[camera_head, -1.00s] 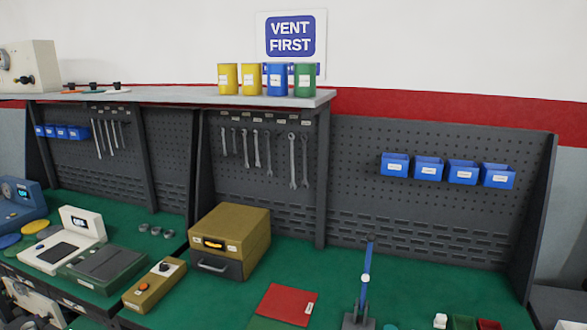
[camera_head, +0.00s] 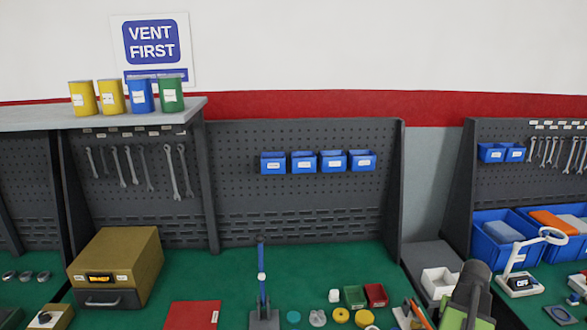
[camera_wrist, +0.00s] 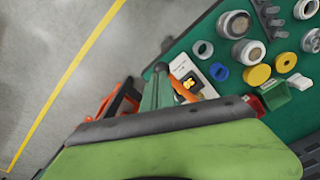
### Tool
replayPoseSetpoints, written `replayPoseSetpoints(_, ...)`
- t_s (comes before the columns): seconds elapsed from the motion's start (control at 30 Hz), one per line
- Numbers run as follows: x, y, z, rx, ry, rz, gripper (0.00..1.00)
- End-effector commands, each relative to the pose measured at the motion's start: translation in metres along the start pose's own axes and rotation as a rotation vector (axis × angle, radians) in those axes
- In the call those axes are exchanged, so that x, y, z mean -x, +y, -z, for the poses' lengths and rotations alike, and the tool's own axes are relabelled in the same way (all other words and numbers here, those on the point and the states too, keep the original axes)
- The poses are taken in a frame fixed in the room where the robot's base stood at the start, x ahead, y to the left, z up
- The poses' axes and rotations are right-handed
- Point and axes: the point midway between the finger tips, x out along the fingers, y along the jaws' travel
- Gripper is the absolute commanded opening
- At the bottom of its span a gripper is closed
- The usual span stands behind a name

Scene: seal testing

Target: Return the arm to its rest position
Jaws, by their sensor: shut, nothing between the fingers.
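The green and dark parts of my arm (camera_head: 468,292) show at the lower right of the head view, in front of the bench. In the wrist view my gripper (camera_wrist: 160,72) is a narrow green shape with a dark tip, shut and empty. A broad green part of my own body with a dark edge fills the bottom of that view. Beside the gripper is a white device (camera_wrist: 194,84) with a yellow spot and an orange piece; whether they touch cannot be told.
The green bench top (camera_head: 345,275) holds a blue-levered tool (camera_head: 262,285), a red mat (camera_head: 192,315), a brown box (camera_head: 120,265) and small parts. A magnifier lamp (camera_head: 523,262) and blue bins (camera_head: 490,240) stand right. Grey floor (camera_wrist: 40,60) lies left in the wrist view.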

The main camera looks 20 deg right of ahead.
Motion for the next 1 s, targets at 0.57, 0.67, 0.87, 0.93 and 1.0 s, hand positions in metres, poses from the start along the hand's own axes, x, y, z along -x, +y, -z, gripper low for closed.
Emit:
replayPoseSetpoints(0.57, 0.018, -0.02, 0.004, 0.034, 0.0, 0.0, 0.0)
replayPoseSetpoints(0.67, 0.015, -0.079, 0.009, 0.136, 0.0, 0.0, 0.0)
replayPoseSetpoints(0.87, 0.007, -0.252, -0.018, 0.441, 0.0, 0.0, 0.0)
replayPoseSetpoints(0.93, 0.005, -0.309, -0.042, 0.545, 0.0, 0.0, 0.0)
replayPoseSetpoints(1.0, 0.002, -0.363, -0.072, 0.644, 0.0, 0.0, 0.0)
